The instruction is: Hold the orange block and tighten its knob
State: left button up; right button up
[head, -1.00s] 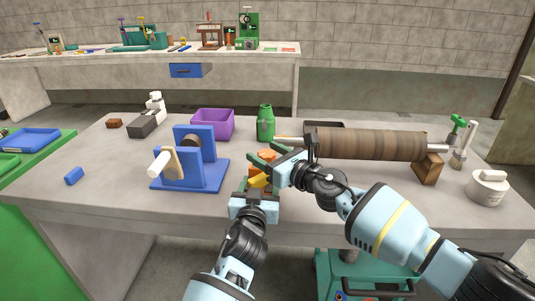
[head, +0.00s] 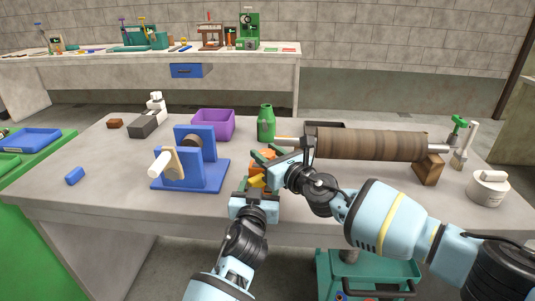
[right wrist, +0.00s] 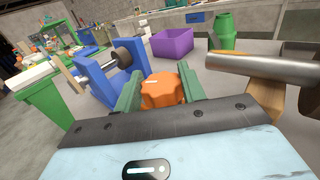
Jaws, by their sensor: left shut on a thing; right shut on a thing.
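The orange block (head: 266,174) is at the front middle of the table, largely hidden behind my grippers in the head view. My left gripper (head: 256,184) is shut on it from the near side; a small yellow patch shows at its fingers. The orange knob (right wrist: 163,92), round with a lobed rim and a pale mark on its face, sits between the green fingers of my right gripper (right wrist: 158,88) in the right wrist view. My right gripper also shows in the head view (head: 263,157), reaching in from the right, shut on the knob. The knob's thread is hidden.
A blue stand with a roller (head: 190,172) is just left of the grippers. A brown roll on a metal bar (head: 370,144) lies close on the right. A green bottle (head: 266,123) and a purple bin (head: 212,124) stand behind. The table's front edge is near.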

jog(key=shift+r+m+t+h, duration=0.1)
jog(key=shift+m+t+h, duration=0.85)
jog(key=shift+h, duration=0.5)
jog(key=shift+m+t+h, duration=0.65)
jog(key=shift+m+h, duration=0.5)
jog(key=shift+h, duration=0.6)
jog(key=o, duration=1)
jog(key=shift+s, duration=0.15)
jog(key=shift+v, duration=5.95)
